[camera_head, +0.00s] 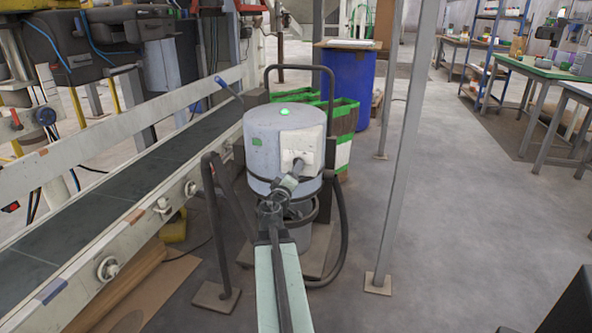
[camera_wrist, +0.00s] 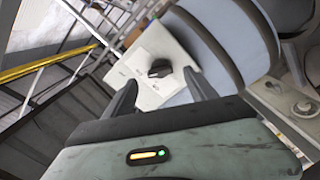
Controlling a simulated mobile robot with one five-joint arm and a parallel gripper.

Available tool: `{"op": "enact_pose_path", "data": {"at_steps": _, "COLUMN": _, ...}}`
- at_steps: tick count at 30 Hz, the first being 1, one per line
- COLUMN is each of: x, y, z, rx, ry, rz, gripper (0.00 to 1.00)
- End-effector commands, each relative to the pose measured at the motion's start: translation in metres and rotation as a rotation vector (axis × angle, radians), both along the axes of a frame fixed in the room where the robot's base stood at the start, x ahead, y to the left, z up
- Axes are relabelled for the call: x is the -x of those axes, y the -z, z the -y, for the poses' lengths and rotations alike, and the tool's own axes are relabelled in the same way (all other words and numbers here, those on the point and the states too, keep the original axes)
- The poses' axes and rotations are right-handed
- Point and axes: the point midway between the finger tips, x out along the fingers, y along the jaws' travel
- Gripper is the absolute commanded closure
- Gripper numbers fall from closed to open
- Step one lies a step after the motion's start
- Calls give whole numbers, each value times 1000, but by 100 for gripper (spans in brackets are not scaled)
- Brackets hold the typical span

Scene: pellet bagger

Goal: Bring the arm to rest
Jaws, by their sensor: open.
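My gripper (camera_wrist: 159,78) is open, with its two dark fingers apart in the wrist view. Between and beyond the fingertips is a black knob (camera_wrist: 159,67) on a white panel (camera_wrist: 136,65). I cannot tell whether the fingers touch the knob; they do not appear closed on it. In the head view my arm reaches forward from the bottom centre, and my gripper (camera_head: 298,170) is at the white box on the front of a grey drum-shaped machine (camera_head: 268,135). The fingertips are too small to make out there. A green light (camera_head: 284,112) shows on top of the machine.
A conveyor (camera_head: 150,175) runs along the left. A dark tubular frame (camera_head: 212,225) and hose (camera_head: 341,235) stand close around the machine. A grey post (camera_head: 396,150) rises to the right. A blue barrel (camera_head: 349,85) stands behind. The floor at right (camera_head: 470,230) is clear.

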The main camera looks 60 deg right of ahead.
Motion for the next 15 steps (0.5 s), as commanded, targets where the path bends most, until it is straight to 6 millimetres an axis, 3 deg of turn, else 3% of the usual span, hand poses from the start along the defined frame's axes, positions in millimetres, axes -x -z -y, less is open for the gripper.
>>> {"op": "enact_pose_path", "data": {"at_steps": 1, "x": 5, "y": 0, "z": -13, "rx": 0, "ry": 0, "rz": 0, "gripper": 35}}
{"op": "enact_pose_path", "data": {"at_steps": 4, "x": 8, "y": 0, "z": -23, "rx": 0, "ry": 0, "rz": 1, "gripper": 35}}
{"op": "enact_pose_path", "data": {"at_steps": 15, "x": 7, "y": 0, "z": -23, "rx": -1, "ry": 1, "rz": 1, "gripper": 35}}
